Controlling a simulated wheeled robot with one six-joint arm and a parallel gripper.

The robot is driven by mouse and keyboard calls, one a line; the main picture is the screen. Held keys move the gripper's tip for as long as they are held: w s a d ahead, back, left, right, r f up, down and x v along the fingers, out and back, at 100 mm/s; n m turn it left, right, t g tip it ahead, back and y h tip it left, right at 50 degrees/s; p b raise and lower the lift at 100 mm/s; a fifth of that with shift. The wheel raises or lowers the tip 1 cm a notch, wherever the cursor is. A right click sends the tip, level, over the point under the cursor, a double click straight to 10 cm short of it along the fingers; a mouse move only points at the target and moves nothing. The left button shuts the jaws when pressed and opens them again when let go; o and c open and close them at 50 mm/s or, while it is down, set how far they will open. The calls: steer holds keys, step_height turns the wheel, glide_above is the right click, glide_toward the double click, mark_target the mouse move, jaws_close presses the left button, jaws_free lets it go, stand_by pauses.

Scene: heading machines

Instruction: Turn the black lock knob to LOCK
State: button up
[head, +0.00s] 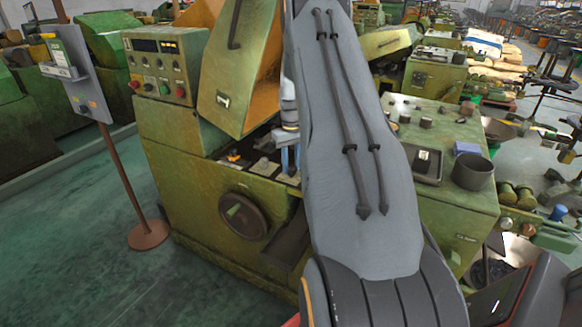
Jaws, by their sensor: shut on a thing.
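My gripper (288,166) shows just left of my grey arm, its blue fingers pointing down at the ledge (263,167) inside the green machine (190,150). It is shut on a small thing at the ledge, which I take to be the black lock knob. The fingers and my arm hide the knob, so its pointer and any LOCK mark cannot be read. Small light plates and dark fittings lie along the ledge to the left of the fingers.
A large dark round dial (243,215) is on the machine's front. A control box (160,65) and a raised green guard (232,75) stand above the ledge. A grey panel on a post (78,80) stands at left. The floor in front is clear.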

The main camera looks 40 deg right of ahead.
steer(key=n, duration=0.4)
steer(key=shift+n+b, duration=0.3)
steer(key=n, duration=0.3)
steer(key=shift+n, duration=0.3)
steer(key=n, duration=0.4)
steer(key=shift+n, duration=1.7)
steer(key=o, duration=1)
steer(key=shift+o, duration=0.2)
